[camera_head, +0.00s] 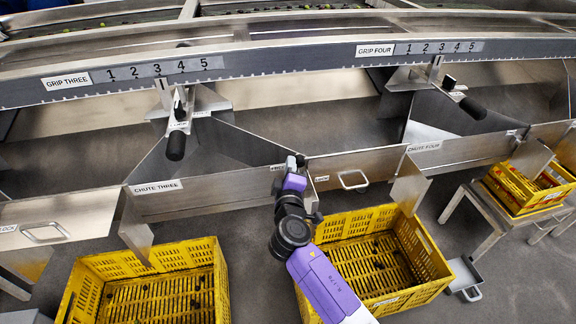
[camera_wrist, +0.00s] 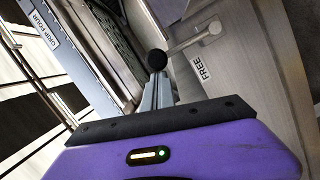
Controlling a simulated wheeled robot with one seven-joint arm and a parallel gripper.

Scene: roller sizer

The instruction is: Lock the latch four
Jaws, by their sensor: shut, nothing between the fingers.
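Latch four shows in the wrist view as a metal lever (camera_wrist: 190,42) with a black ball knob (camera_wrist: 157,60), beside a FREE label (camera_wrist: 202,68) on the metal panel. My gripper (camera_wrist: 158,80) is shut, its narrow grey fingers close together and pointing at the knob. They hold nothing; I cannot tell whether they touch the knob. In the head view my purple wrist (camera_head: 293,183) is in front of the panel between chutes three and four and hides most of the latch. A LOCK label (camera_head: 322,180) is just right of it.
A panel with a handle (camera_head: 353,180) is right of my wrist. Yellow crates stand below on the left (camera_head: 222,290) and under my arm (camera_head: 425,240). Another crate (camera_head: 510,190) is on a stand at right. Black-ended grip levers (camera_head: 175,146) (camera_head: 473,108) protrude above.

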